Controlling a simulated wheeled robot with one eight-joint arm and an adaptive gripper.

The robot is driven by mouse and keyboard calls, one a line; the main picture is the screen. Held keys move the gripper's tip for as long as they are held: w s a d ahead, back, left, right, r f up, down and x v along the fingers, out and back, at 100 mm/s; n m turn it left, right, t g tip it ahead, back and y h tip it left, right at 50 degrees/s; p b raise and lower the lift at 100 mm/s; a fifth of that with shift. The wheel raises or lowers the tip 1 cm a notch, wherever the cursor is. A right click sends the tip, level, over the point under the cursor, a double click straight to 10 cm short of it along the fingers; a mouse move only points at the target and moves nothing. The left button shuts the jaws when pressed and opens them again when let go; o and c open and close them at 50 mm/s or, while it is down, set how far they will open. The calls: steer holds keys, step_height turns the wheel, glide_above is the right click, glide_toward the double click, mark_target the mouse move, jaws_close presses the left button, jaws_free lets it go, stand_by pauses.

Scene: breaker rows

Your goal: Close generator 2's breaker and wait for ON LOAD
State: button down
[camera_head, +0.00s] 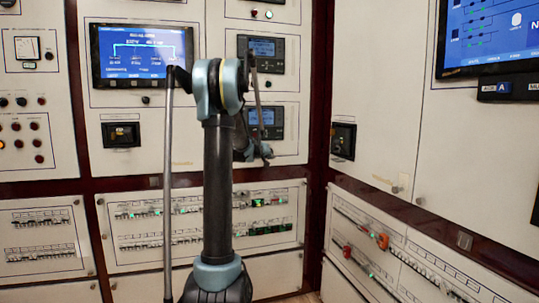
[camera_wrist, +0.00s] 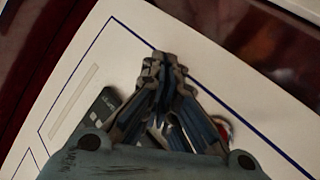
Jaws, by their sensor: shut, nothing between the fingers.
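In the wrist view my gripper (camera_wrist: 163,68) is shut and empty, with its tips in front of a white panel (camera_wrist: 215,95) outlined in blue. A dark grey device (camera_wrist: 104,104) with small lettering sits on this panel, partly hidden by my fingers. A small red, white and blue round part (camera_wrist: 222,126) shows behind the fingers on the right. Whether the tips touch anything, I cannot tell. In the head view my arm hides part of the cabinet front. Breaker rows (camera_head: 150,243) with green marks run along the lower middle panel. Which breaker is generator 2's is not readable.
A blue display (camera_head: 140,52) is on the middle cabinet, with two smaller dark screens (camera_head: 262,50) beside it. Another large screen (camera_head: 490,35) is upper right.

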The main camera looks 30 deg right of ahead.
steer(key=shift+w, duration=0.2)
stand_by(0.5)
steer(key=shift+w+d, duration=0.1)
steer(key=shift+w, duration=0.2)
steer(key=shift+w+d, duration=0.1)
steer(key=shift+w, duration=0.3)
stand_by(0.8)
steer(key=shift+s, duration=0.15)
steer(key=shift+s+a, duration=0.2)
steer(key=shift+s, duration=0.5)
steer(key=shift+s, duration=0.1)
steer(key=s, duration=0.2)
steer(key=s+a, duration=0.1)
steer(key=s, duration=0.1)
steer(key=shift+s+a, duration=0.1)
steer(key=shift+s, duration=0.2)
stand_by(0.3)
stand_by(0.6)
